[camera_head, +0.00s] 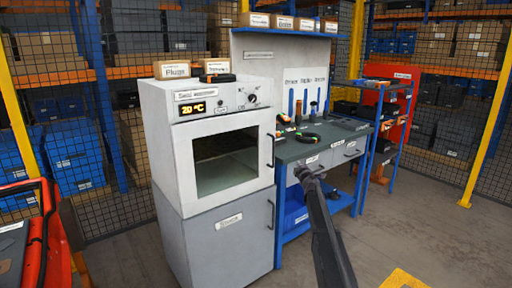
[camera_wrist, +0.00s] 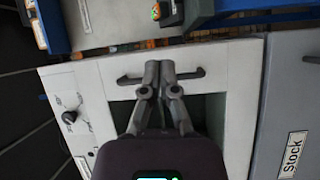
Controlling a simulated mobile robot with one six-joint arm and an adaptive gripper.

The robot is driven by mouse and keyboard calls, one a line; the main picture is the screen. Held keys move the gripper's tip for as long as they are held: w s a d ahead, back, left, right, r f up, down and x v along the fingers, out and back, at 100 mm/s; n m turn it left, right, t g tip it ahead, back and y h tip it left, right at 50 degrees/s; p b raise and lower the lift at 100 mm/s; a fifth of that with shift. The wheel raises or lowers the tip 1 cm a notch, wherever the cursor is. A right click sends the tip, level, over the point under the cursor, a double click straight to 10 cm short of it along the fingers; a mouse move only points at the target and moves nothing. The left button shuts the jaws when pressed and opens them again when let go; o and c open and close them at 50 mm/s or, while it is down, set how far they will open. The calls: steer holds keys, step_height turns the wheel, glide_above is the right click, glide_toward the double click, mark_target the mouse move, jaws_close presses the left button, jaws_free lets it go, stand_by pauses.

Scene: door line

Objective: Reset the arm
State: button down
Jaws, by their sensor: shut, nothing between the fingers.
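My gripper (camera_wrist: 158,68) shows in the wrist view with its two grey fingers together and nothing between them. In that view it overlaps the dark handle (camera_wrist: 190,74) of the white oven's door; I cannot tell whether it touches. In the head view my dark arm reaches up from the bottom edge, its far end in front of the workbench drawers, right of the oven (camera_head: 225,160). The oven door is shut, and its display (camera_head: 193,109) reads 20 °C.
The oven stands on a grey cabinet (camera_head: 230,245) with a shut door, labelled Stock in the wrist view. A workbench (camera_head: 290,152) with tools stands right of it, then a blue rack (camera_head: 380,120). A red cart (camera_head: 62,250) is at the left.

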steer(key=s+d+f+m+g+h, duration=0.1)
steer(key=s+f+m+g+h, duration=0.3)
steer(key=s, duration=0.5)
steer(key=s+d+f+m+g+h, duration=0.1)
steer(key=s+d+f+m, duration=0.15)
steer(key=s+m, duration=0.5)
steer(key=s+d+f+m+g+h, duration=0.1)
steer(key=s+f+m+g+h, duration=0.25)
steer(key=s, duration=0.65)
steer(key=s+a+f+m+g+y, duration=0.1)
steer(key=s+a+f+g+y, duration=0.2)
steer(key=s, duration=0.8)
steer(key=s+a+f+m+g+y+p, duration=0.1)
steer(key=s+a+f+g+y, duration=0.3)
steer(key=s, duration=0.6)
steer(key=s+a+f+m+g, duration=0.1)
steer(key=s+a+g, duration=0.3)
steer(key=s, duration=0.7)
step_height(320, 180, up, 17)
steer(key=t+p, duration=0.1)
steer(key=p, duration=1.6)
steer(key=shift+w+a, duration=0.25)
steer(key=shift+a, duration=0.1)
